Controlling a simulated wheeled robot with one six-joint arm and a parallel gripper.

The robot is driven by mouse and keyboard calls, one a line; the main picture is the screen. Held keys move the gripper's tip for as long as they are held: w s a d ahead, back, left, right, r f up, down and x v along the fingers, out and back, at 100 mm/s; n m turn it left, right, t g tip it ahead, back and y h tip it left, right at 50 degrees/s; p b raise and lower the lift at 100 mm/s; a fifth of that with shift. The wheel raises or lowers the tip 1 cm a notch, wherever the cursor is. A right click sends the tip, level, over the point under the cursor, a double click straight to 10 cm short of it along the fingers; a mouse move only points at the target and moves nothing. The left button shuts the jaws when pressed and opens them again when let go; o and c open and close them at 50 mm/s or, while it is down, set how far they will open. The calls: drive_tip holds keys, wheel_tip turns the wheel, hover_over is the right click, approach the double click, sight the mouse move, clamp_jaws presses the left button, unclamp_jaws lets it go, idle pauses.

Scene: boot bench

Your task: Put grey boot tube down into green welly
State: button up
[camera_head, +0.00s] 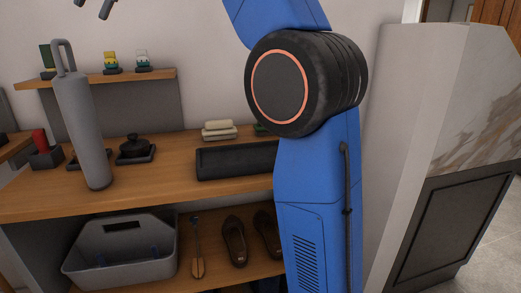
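The grey boot tube (82,125) is a tall cylinder with a loop handle on top. It stands on the wooden bench top at the left, leaning slightly in the picture. My gripper (93,5) shows only as two dark fingertips at the top edge, above and to the right of the tube's handle. The fingertips are apart, with nothing seen between them. I cannot make out the green welly; my blue arm hides part of the bench.
The bench top (60,200) holds a black tray (236,161), a small dark pot (134,146) and a red item (40,140). A grey caddy (120,255) and brown shoes (235,242) sit below.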

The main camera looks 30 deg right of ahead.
drive_tip(key=s+d+f+n+h, duration=0.1)
drive_tip(key=s+d+f, duration=0.6)
drive_tip(key=f, duration=1.1)
drive_tip(key=s+d+f+n+t+h, duration=0.1)
drive_tip(key=s+d+f+h, duration=0.2)
drive_tip(key=f, duration=1.5)
drive_tip(key=s+d+f+n+t+h, duration=0.1)
drive_tip(key=s+d+f+h, duration=0.1)
drive_tip(key=s+d+f, duration=0.9)
drive_tip(key=s+f, duration=0.6)
drive_tip(key=f, duration=0.1)
drive_tip(key=shift+s+d+n, duration=0.3)
drive_tip(key=shift+n, duration=0.1)
drive_tip(key=shift+f, duration=0.1)
